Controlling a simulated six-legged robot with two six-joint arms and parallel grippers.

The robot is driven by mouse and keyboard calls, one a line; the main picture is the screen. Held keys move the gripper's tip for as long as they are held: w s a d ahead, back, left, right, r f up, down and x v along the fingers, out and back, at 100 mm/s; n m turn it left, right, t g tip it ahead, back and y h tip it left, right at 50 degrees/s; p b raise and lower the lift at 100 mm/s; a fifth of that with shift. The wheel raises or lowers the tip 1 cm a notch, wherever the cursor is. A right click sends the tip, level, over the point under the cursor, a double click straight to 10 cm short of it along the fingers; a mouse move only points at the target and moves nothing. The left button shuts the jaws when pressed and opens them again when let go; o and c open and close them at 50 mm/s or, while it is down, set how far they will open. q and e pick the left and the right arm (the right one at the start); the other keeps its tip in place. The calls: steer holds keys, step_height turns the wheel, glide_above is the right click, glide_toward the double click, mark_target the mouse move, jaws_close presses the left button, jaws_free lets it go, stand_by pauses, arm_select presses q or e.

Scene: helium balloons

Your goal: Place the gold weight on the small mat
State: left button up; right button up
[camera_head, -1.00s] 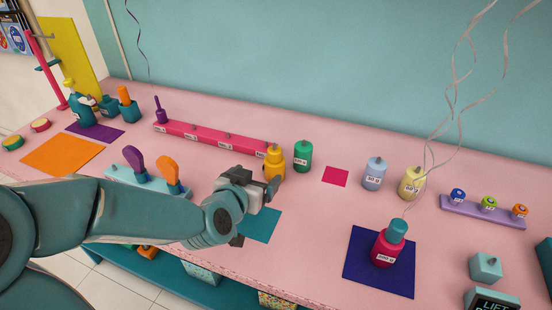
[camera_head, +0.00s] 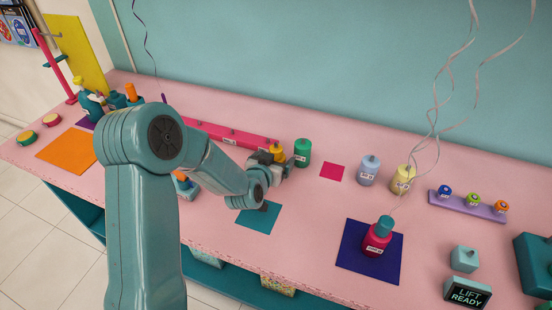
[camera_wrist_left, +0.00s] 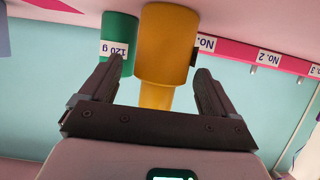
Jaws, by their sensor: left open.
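The gold weight (camera_head: 276,153) stands on the pink table at the right end of the long pink rack, partly hidden by my left gripper. My left gripper (camera_head: 274,165) is open and close to it. In the left wrist view, which shows things upside down, the gold weight (camera_wrist_left: 167,45) has its narrow neck between the open fingers (camera_wrist_left: 157,75), with gaps on both sides. The small magenta mat (camera_head: 332,171) lies bare to the right, beyond the green weight. My right gripper is not in view.
The green 120 g weight (camera_head: 303,152) stands close beside the gold one. A pale blue weight (camera_head: 369,169) and a cream weight (camera_head: 402,179) stand right of the small mat. A red weight with ribbons (camera_head: 377,237) stands on a dark blue mat (camera_head: 353,258). A teal mat (camera_head: 260,220) is empty.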

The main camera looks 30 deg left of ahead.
arm_select(q)
steer(key=shift+x, duration=0.9)
steer(key=shift+s+r, duration=0.1)
steer(key=c, duration=1.3)
